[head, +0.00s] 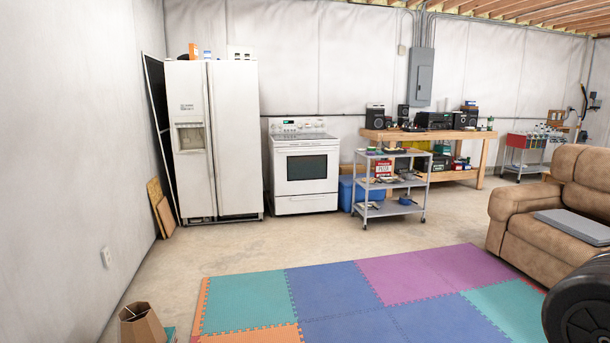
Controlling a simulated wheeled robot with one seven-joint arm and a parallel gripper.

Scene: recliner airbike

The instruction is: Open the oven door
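A white oven (305,195) stands against the far wall, right of the fridge, in the head view. Its oven door (306,168) has a dark window and looks shut. A white handle (306,149) runs across the top of the door, below the cooktop. My gripper is not in view, so I cannot see its state or where it is relative to the oven.
A white fridge (213,140) stands left of the oven. A grey wheeled cart (391,187) and a blue bin (346,194) stand to its right. Coloured foam mats (335,290) cover the near floor. A tan recliner (550,205) is at right. Bare concrete (270,240) lies before the oven.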

